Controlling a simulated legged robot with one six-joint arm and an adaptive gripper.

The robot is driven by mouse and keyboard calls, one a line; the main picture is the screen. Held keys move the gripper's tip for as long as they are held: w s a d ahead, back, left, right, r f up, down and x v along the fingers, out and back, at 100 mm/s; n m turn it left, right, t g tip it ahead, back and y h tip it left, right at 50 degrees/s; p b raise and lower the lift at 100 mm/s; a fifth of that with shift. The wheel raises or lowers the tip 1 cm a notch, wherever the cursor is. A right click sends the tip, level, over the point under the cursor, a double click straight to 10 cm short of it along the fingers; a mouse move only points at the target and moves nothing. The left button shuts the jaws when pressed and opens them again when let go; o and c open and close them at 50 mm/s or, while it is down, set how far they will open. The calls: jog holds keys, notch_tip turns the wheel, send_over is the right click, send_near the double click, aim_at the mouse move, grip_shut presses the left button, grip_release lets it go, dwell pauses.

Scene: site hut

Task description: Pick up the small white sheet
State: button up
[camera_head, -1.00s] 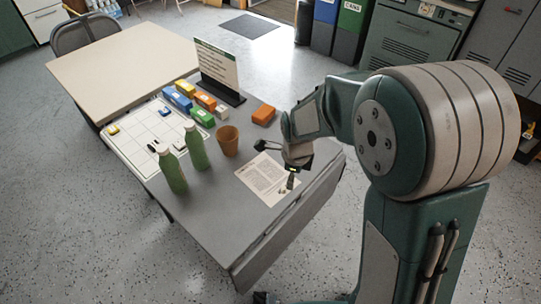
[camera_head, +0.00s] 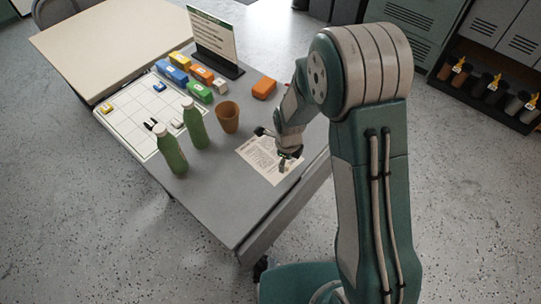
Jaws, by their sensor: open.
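The small white sheet (camera_head: 257,159) lies flat on the grey table (camera_head: 225,205), near its right edge. It carries printed text. My gripper (camera_head: 273,149) is over the right part of the sheet, with its fingers spread open and nothing between them. It hides part of the sheet's upper right. I cannot tell whether the fingertips touch the paper.
A brown cup (camera_head: 228,117) and two green bottles (camera_head: 170,150) stand left of the sheet. An orange block (camera_head: 264,88), coloured boxes (camera_head: 178,75) and a sign (camera_head: 214,40) are behind. A gridded white board (camera_head: 125,115) lies left. The table's front is clear.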

notch_tip(320, 180, down, 2)
jog(key=shift+f, duration=0.1)
jog(key=shift+d+f, duration=0.1)
jog(key=shift+d, duration=0.1)
jog(key=shift+a, duration=0.1)
grip_shut()
